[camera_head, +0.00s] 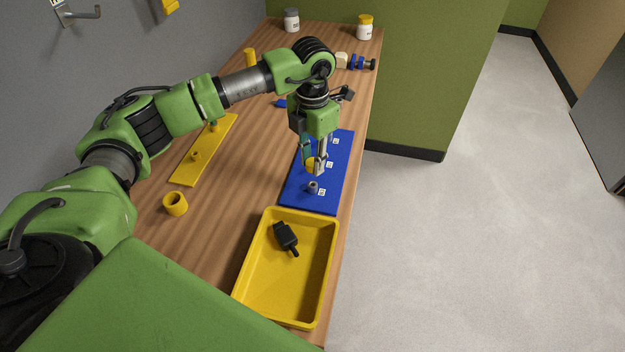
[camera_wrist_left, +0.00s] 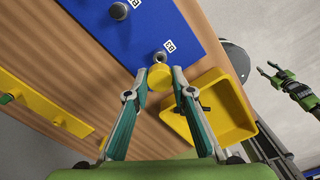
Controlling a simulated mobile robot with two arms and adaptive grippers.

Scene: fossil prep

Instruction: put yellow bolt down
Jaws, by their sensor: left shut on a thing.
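The yellow bolt (camera_head: 310,163) is between the fingertips of my left gripper (camera_head: 315,168), over the blue board (camera_head: 302,196). In the left wrist view, the round yellow head of the bolt (camera_wrist_left: 160,77) shows between the two fingers, which are shut on it. I cannot tell whether its lower end touches the board. A grey metal piece (camera_head: 312,187) stands on the board's near part, close to the gripper. My right gripper (camera_wrist_left: 269,70) shows small at the right of the left wrist view, over the floor, fingers apart and empty.
A yellow tray (camera_head: 244,282) with a black object (camera_head: 286,237) lies in front of the board. A yellow plate (camera_head: 186,173) and a yellow ring (camera_head: 175,203) lie to the left. Two jars (camera_head: 364,28) (camera_head: 291,20) stand at the back. Bare wood lies between plate and board.

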